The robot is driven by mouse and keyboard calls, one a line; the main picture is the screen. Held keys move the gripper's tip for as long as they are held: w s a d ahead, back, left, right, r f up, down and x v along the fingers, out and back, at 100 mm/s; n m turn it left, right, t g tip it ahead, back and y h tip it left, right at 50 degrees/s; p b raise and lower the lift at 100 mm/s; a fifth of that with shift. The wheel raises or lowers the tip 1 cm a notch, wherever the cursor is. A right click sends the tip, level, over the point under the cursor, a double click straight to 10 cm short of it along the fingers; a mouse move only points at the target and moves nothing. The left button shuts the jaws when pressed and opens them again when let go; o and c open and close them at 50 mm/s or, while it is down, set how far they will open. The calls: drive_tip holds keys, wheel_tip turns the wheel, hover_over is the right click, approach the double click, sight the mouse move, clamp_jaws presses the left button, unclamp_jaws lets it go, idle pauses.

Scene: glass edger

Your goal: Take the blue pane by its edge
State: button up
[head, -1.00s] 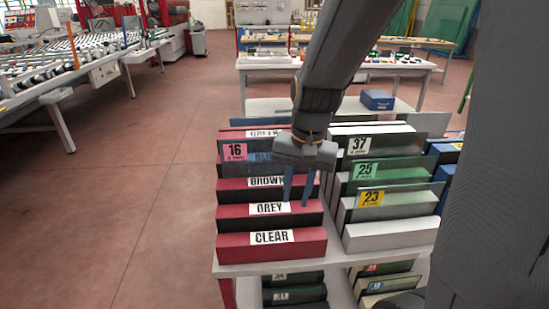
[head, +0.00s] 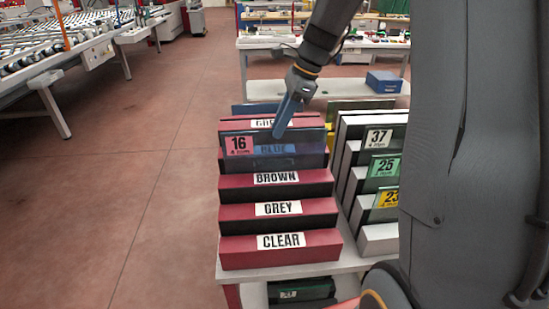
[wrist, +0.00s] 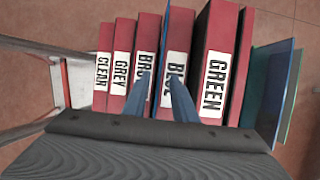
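A bluish see-through pane (head: 305,147) with a pink "16" tag stands upright in the red rack, in front of the BLUE label. In the wrist view the pane (wrist: 164,40) shows nearly edge-on, as a thin line between the brown and blue labels. My gripper (head: 279,135) points down at the pane's top edge, right of the tag; its near finger overlaps the edge in the head view. In the wrist view my gripper's fingers (wrist: 161,78) are apart, seemingly one on each side of the pane's edge. Contact cannot be told.
The red rack (head: 290,250) has slots labelled clear, grey, brown, blue and green. Another bluish pane (head: 250,109) stands behind it. A white rack with tagged panes (head: 378,140) is close on the right. Open floor (head: 160,190) lies left.

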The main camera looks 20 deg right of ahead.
drive_tip(key=shift+p+x, duration=0.4)
drive_tip(key=shift+x, duration=1.4)
drive_tip(key=shift+s, duration=0.1)
clamp_jaws()
